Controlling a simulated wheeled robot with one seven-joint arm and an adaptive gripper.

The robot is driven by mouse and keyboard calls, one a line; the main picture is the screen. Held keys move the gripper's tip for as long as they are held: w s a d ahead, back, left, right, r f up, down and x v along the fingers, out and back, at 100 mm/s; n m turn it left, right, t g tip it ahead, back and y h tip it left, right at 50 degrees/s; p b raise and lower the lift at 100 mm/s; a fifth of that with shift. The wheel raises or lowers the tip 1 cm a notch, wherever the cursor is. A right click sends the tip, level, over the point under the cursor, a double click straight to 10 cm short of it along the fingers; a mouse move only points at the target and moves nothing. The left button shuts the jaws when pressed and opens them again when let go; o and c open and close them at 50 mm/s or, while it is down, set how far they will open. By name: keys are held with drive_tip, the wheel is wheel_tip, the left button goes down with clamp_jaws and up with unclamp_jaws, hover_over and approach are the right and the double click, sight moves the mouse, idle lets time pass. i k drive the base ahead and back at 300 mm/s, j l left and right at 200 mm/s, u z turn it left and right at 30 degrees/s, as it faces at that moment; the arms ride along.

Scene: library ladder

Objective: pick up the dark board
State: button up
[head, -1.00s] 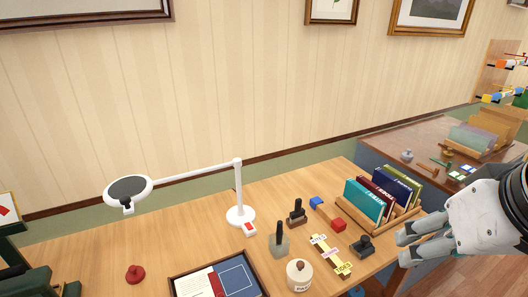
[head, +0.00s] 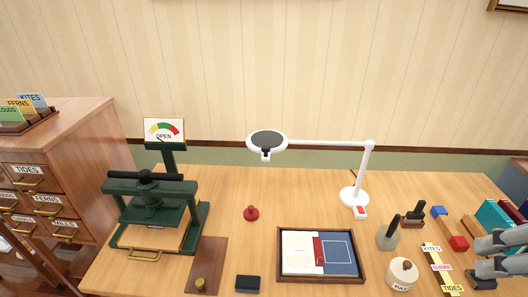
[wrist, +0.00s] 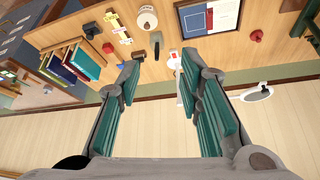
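A flat dark brown board (head: 218,254) lies on the table in the head view, just right of the green press. A small brass knob (head: 200,284) stands on its near part. My gripper (head: 478,257) is at the right edge of the head view, far right of the board, over the table's right end. In the wrist view my gripper (wrist: 158,68) has its two fingers wide apart with nothing held between them. A brown patch at the top right of the wrist view may be the board; I cannot tell.
The green press (head: 150,205) stands left of the board. A black block (head: 248,284), a red knob (head: 251,213) and a framed tray (head: 280,272) lie to its right. A white lamp (head: 358,190), a jar (head: 402,274) and books (head: 492,214) stand farther right.

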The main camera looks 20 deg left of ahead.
sight(207, 260)
drive_tip(key=u, duration=1.45)
